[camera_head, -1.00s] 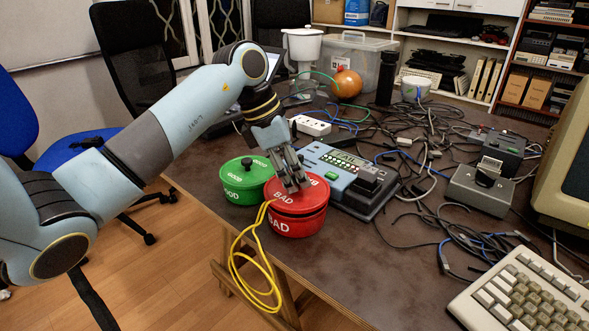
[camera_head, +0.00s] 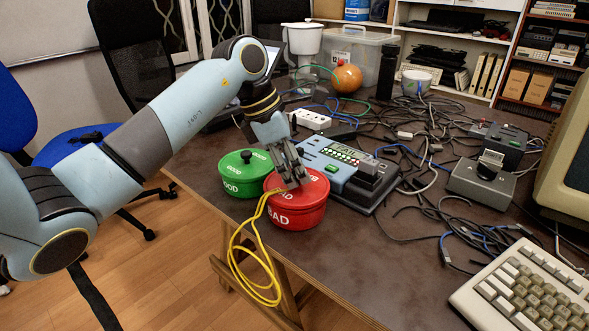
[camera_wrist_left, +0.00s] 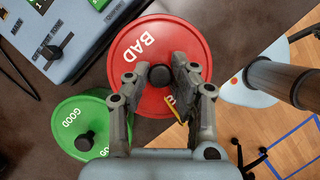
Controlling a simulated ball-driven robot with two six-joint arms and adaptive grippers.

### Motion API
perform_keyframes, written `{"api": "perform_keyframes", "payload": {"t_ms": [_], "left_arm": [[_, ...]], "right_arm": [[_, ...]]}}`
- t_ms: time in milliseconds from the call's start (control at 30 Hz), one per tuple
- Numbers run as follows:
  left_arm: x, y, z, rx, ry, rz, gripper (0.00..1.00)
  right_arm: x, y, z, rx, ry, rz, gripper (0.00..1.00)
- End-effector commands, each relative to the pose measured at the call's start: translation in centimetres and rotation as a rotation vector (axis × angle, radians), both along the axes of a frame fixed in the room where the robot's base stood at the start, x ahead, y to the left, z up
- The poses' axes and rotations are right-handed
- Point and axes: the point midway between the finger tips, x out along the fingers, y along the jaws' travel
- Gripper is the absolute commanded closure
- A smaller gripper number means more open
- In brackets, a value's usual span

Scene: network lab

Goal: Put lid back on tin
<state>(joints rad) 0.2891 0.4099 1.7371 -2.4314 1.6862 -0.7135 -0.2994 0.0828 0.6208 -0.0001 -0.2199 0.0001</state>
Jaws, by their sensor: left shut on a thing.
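The red lid marked BAD (camera_head: 316,185) sits on the red tin (camera_head: 303,217), level as far as I can see, with no clear gap at the front. My left gripper (camera_head: 291,182) comes down on the lid from above and is shut on its black knob. In the left wrist view the knob (camera_wrist_left: 160,75) is between the fingers, and the lid (camera_wrist_left: 128,75) fills the middle. A yellow cable (camera_head: 252,225) runs from the tin's left rim and hangs in loops past the table edge. My right gripper is out of view.
A green GOOD tin (camera_head: 240,182) with a black knob stands close left of the red tin. A grey-blue device (camera_head: 340,165) stands close behind right. Tangled cables (camera_head: 440,210) and a keyboard (camera_head: 525,295) lie to the right. The table's front edge is near the tins.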

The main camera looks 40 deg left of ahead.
Motion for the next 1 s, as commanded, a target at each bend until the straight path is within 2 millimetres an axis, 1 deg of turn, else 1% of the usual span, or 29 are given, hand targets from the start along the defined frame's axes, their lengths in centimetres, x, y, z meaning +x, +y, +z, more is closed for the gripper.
{"api": "perform_keyframes", "payload": {"t_ms": [1000], "left_arm": [[0.01,0.0,0.0,0.0,0.0,0.0,1.0]], "right_arm": [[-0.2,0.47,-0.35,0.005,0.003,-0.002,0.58]]}}
